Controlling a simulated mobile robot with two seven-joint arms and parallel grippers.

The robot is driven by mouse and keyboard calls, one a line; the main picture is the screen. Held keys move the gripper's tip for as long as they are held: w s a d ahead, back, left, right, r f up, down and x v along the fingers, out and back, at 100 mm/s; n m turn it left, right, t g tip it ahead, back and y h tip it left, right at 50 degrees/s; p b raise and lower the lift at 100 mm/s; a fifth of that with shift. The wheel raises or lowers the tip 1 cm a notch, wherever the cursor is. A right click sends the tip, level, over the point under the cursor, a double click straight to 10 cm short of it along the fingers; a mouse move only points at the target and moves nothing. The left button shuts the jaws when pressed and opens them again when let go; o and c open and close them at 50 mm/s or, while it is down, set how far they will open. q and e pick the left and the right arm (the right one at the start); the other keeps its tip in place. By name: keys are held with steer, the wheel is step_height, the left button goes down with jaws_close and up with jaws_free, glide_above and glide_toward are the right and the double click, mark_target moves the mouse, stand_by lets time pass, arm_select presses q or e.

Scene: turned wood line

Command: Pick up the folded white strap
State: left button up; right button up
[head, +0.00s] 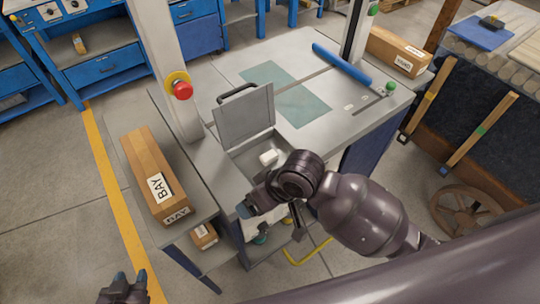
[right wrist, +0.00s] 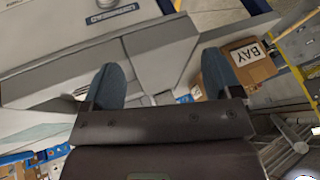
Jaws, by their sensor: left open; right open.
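A small white folded bundle, which looks like the strap (head: 268,157), lies in an open recessed compartment (head: 243,160) of the grey bench, under a raised lid (head: 245,116). My right arm reaches across in front of it and hides part of the compartment. My right gripper (head: 246,208) is near the bench's front edge, apart from the strap. In the right wrist view its blue fingers (right wrist: 160,85) are spread, with nothing held between them. My left gripper (head: 131,280) is open and empty at the bottom left, over the floor, away from the bench.
A brown box labelled BAY (head: 151,176) stands on the bench's left shelf, and a smaller box (head: 204,235) is below. A grey post with a red button (head: 182,90) rises beside the compartment. A blue bar (head: 341,63) and green mat (head: 301,106) lie farther back.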

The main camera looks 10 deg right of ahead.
steer(key=w+a+g, duration=0.1)
steer(key=w+a+n+g+h, duration=0.1)
steer(key=w, duration=0.1)
steer(key=shift+r+n, duration=0.2)
steer(key=shift+n, duration=0.1)
steer(key=w+d, duration=0.1)
steer(key=w+h, duration=0.1)
steer(key=w, duration=0.1)
steer(key=w+d+r+h, duration=0.1)
steer(key=w, duration=0.1)
steer(key=shift+w+d+g, duration=0.2)
steer(key=shift+d+g, duration=0.1)
steer(key=shift+g, duration=0.1)
step_height(320, 180, up, 4)
steer(key=m+h, duration=0.3)
glide_above(268, 154)
steer(key=shift+d+f, duration=0.35)
steer(key=shift+f, duration=0.2)
step_height(268, 154, down, 4)
steer(key=shift+f+b, duration=0.15)
steer(key=shift+b, duration=0.2)
steer(key=f, duration=0.3)
steer(key=f+b, duration=0.1)
steer(key=f, duration=0.1)
steer(key=shift+a, duration=0.3)
steer(key=shift+f, duration=0.2)
steer(key=c, duration=1)
steer(key=shift+r, duration=0.15)
